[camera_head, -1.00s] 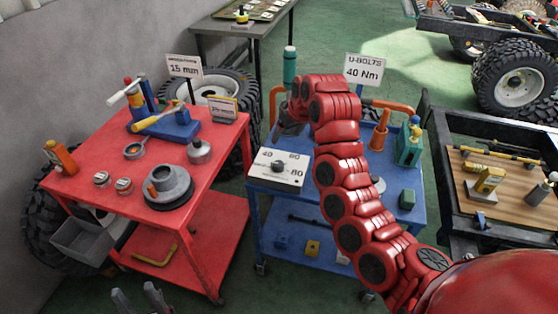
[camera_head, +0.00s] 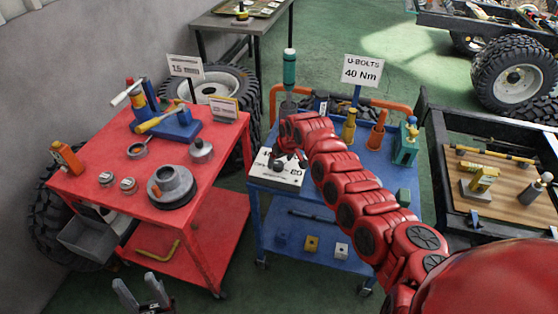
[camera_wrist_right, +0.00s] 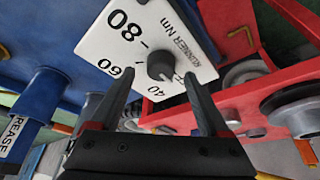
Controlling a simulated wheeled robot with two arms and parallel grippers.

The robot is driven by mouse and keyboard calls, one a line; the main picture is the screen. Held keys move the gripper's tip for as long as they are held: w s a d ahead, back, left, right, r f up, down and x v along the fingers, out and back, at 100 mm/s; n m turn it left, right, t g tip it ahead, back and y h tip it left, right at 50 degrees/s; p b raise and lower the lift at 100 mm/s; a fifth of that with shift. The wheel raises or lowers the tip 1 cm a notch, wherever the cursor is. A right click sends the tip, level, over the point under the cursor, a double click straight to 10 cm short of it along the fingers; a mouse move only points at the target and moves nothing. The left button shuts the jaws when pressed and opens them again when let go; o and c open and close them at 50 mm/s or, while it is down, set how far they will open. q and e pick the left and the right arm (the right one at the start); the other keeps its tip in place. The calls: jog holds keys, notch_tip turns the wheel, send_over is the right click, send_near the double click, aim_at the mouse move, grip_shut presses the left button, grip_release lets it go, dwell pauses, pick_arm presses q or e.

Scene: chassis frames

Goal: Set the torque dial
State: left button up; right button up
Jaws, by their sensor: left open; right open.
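The torque dial is a white box (camera_head: 262,178) with a black knob, on the near left corner of the blue cart's top. In the right wrist view the knob (camera_wrist_right: 161,65) stands on the white face (camera_wrist_right: 120,37), which is marked 40, 60, 80 and Nm. The knob's pointer setting is too small to tell. My right gripper (camera_head: 290,161) is open over the dial; its fingertips (camera_wrist_right: 158,84) lie on either side of the knob, not closed on it. A sign (camera_head: 361,70) reads "U-BOLTS 40 Nm". My left gripper (camera_head: 142,289) is open and empty at the bottom left.
The blue cart (camera_head: 262,201) also holds a teal-handled tool (camera_head: 289,70), yellow and orange items and a teal block (camera_head: 405,148). The red cart (camera_head: 90,160) on the left carries a vise and several parts. A dark frame with a wooden board (camera_head: 510,190) is at right.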

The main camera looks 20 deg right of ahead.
jog(key=shift+x, duration=1.1)
grip_shut()
jog(key=shift+a, duration=0.15)
